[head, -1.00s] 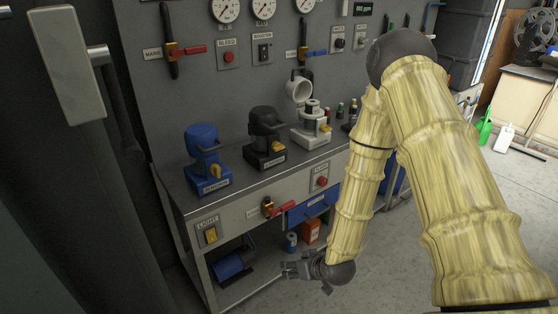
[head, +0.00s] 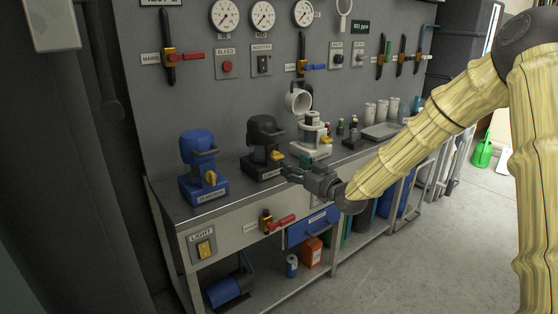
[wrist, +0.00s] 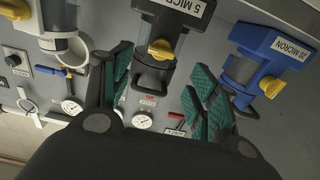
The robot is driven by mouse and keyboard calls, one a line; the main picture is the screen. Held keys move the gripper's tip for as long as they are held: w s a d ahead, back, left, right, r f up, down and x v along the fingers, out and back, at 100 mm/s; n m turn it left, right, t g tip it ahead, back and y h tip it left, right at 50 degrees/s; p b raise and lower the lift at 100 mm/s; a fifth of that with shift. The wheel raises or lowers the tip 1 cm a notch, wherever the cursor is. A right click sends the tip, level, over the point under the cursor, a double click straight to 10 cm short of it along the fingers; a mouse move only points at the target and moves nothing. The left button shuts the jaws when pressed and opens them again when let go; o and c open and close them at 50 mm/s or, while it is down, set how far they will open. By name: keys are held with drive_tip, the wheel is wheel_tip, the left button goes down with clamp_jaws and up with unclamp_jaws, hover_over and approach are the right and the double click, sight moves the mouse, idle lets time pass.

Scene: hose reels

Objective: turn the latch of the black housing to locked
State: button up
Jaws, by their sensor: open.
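The black housing (head: 264,135) stands on the bench between the blue and white ones, with its lid closed. Its yellow latch (head: 276,155) is on the front of the base. In the wrist view the black housing (wrist: 177,14) appears upside down, labelled 5 MICRON, and its yellow latch (wrist: 161,49) lies roughly sideways. My gripper (head: 288,171) is in front of and slightly right of the black housing, near the bench's front edge. In the wrist view my gripper (wrist: 162,88) is open and empty, its green-padded fingers spread. The latch shows beyond and between them, apart from both.
A red-handled valve (head: 279,223) and a light switch (head: 204,248) are on the bench front. Gauges and valves line the back panel.

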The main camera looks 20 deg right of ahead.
sight(280, 157)
drive_tip(key=x, duration=0.8)
drive_tip(key=shift+w+a+f+b, duration=0.1)
drive_tip(key=shift+w+a+b, duration=0.1)
drive_tip(key=shift+w+b, duration=0.15)
drive_tip(key=c, duration=1)
